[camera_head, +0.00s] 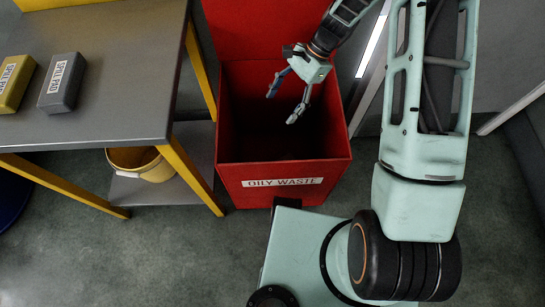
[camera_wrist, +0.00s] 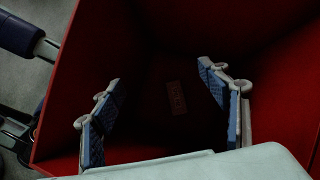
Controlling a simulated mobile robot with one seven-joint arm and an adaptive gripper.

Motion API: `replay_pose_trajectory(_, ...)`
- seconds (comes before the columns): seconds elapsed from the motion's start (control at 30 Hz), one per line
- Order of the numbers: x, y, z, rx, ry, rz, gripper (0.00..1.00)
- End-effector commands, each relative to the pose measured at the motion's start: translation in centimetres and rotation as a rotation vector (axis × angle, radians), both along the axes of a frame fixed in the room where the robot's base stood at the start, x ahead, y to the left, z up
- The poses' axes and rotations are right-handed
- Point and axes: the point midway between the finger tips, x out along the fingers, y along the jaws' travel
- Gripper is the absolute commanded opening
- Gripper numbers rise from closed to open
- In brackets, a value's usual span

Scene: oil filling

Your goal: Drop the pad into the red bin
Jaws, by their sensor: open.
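The red bin (camera_head: 283,178), labelled OILY WASTE, stands open with its lid up. My gripper (camera_head: 283,103) is over the bin's opening, pointing down, with its fingers spread and nothing between them. In the wrist view the gripper (camera_wrist: 158,84) is also open and empty, framed by the bin's red walls (camera_wrist: 75,85). A small, dark reddish block (camera_wrist: 176,97), seemingly a pad with a faint label, lies deep in the bin, seen between the fingers. It is too dark to make out its true colour. In the head view the bin's floor is in shadow.
A grey table (camera_head: 110,125) with yellow legs stands left of the bin. On it lie a grey block labelled SPILL PAD (camera_head: 62,82) and a yellow block (camera_head: 15,82). A yellow bucket (camera_head: 140,165) sits on the lower shelf. Open floor lies in front.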

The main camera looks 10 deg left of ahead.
Motion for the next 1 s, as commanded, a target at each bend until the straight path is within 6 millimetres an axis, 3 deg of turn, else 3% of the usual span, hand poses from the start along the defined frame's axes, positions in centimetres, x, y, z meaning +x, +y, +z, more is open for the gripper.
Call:
replay_pose_trajectory(0.17,0.4,-0.4,0.8,0.000,-0.003,-0.001,0.69)
replay_pose_trajectory(0.7,4.2,-4.2,9.2,0.000,-0.003,-0.002,0.69)
replay_pose_trajectory(1.0,4.6,-4.7,10.1,0.000,0.000,-0.001,0.69)
